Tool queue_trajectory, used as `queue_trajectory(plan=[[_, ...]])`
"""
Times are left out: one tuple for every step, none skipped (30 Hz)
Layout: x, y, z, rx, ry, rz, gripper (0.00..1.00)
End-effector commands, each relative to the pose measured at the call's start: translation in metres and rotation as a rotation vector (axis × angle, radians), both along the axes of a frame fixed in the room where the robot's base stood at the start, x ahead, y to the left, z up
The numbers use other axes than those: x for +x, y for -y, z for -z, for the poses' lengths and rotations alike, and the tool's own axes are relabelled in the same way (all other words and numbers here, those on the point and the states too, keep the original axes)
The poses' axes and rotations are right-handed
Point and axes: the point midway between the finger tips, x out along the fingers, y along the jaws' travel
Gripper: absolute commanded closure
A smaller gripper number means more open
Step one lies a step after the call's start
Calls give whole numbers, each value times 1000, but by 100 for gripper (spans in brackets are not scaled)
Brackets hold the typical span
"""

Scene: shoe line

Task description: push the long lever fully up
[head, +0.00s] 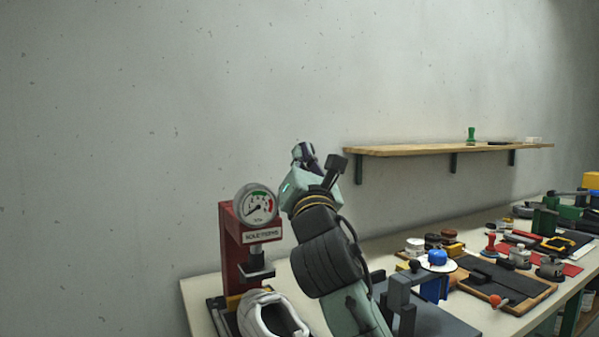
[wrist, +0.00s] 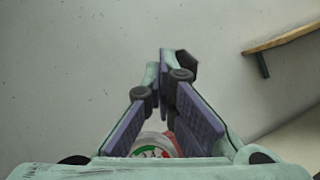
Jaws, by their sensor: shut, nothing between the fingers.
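The red press (head: 232,245) with a round gauge (head: 257,205) stands at the left end of the bench in the head view. A small part of the gauge (wrist: 155,150) shows low between the fingers in the wrist view. I cannot make out the long lever in either view; my arm covers the area right of the gauge. My gripper (head: 304,153) is raised above and to the right of the gauge, in front of the wall. In the wrist view my gripper (wrist: 164,62) is shut, its fingertips together with nothing seen between them.
A white shoe (head: 268,315) sits under the press. A wooden shelf (head: 430,149) is on the wall to the right. The bench right of my arm holds a grey clamp-like fixture (head: 400,290), a blue-topped item (head: 437,258) and several tools. The wall space above the press is clear.

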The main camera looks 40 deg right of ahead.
Motion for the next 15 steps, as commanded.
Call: queue_trajectory(plan=[[1,1,-6,-1,1,2,100],[2,1,-7,-1,1,2,100],[3,2,-9,-1,1,2,100],[4,2,-10,-1,1,2,100],[4,2,-11,-1,1,2,100],[5,2,-12,-1,1,2,100],[6,2,-12,0,2,2,100],[6,2,-12,0,1,1,100],[6,2,-13,0,1,1,100],[6,2,-13,0,1,1,100],[6,2,-13,0,1,1,100],[7,2,-13,0,1,1,100],[7,2,-13,0,1,1,100],[7,2,-13,0,1,1,100],[7,2,-13,0,1,1,100]])
